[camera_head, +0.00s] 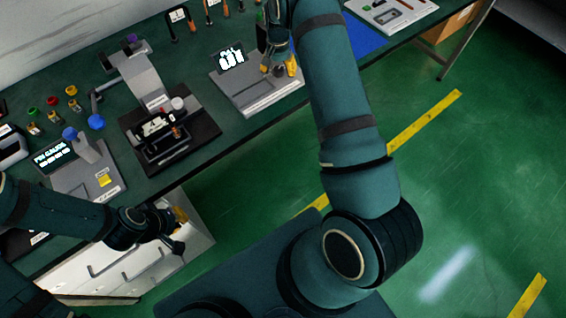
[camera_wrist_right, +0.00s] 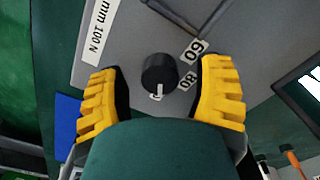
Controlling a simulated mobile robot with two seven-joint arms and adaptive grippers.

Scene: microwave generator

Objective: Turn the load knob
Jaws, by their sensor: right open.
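A round black knob (camera_wrist_right: 160,72) with a white mark sits on a grey panel, with small number labels beside it. It appears to be the load knob. My right gripper (camera_wrist_right: 161,95) is open, with one yellow finger on each side of the knob and gaps visible between. In the head view my right gripper (camera_head: 281,66) is over the right side of the grey unit (camera_head: 262,102) with a lit display and hides the knob there. My left gripper (camera_head: 178,222) is low at the left, by the bench's front edge; its fingers are too small to read.
The green bench (camera_head: 205,125) holds a black fixture (camera_head: 190,135) and another grey unit with a display (camera_head: 55,157) to the left. Several colored knobs and tools stand along the back. A blue mat (camera_head: 365,38) lies right of my right arm. Drawers (camera_head: 130,268) sit below the bench.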

